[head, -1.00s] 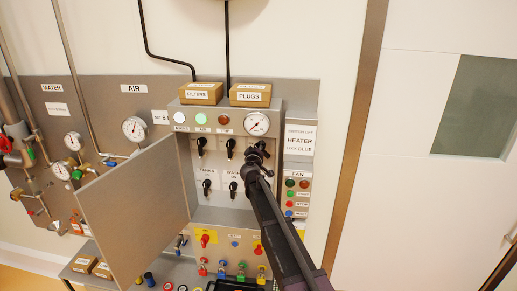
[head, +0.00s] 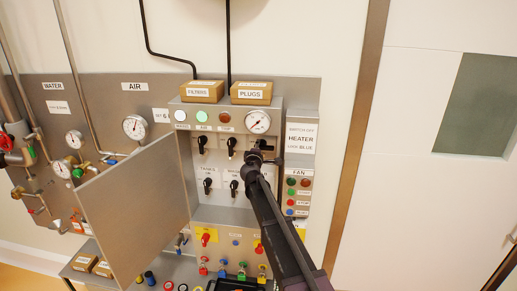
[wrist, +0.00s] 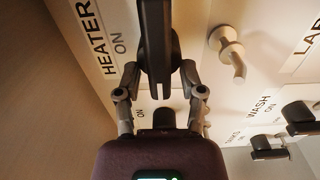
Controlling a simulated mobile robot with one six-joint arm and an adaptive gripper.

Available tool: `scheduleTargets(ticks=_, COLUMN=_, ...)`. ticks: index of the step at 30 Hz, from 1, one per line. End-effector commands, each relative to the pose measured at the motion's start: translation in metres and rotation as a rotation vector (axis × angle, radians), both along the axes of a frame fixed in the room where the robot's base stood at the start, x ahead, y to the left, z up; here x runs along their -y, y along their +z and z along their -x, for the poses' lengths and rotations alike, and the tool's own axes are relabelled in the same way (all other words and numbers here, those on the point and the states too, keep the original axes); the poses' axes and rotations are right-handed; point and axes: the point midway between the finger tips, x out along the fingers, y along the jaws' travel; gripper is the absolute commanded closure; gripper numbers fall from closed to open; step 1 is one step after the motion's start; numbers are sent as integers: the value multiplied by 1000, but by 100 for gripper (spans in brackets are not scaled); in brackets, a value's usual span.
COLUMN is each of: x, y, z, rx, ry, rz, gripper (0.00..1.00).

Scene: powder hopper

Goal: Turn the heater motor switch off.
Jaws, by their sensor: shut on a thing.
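The heater switch is on the right of the upper switch row on the grey control panel (head: 222,185). In the head view my gripper (head: 262,153) covers it, so its handle angle cannot be seen.
Other black switches (head: 232,144) sit left of my gripper, with more below. The panel's door (head: 135,200) stands open at left. A fan button box (head: 298,190) and a heater sign (head: 300,138) are close on the right. A pale bent peg (wrist: 230,55) sticks out nearby.

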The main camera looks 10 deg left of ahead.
Motion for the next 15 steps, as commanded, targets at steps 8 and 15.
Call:
scheduleTargets(ticks=8, x=0, y=0, z=0, rx=-1, ry=0, rz=23, gripper=96)
scheduleTargets(ticks=15, x=0, y=0, z=0, rx=-1, ry=0, rz=22, gripper=43)
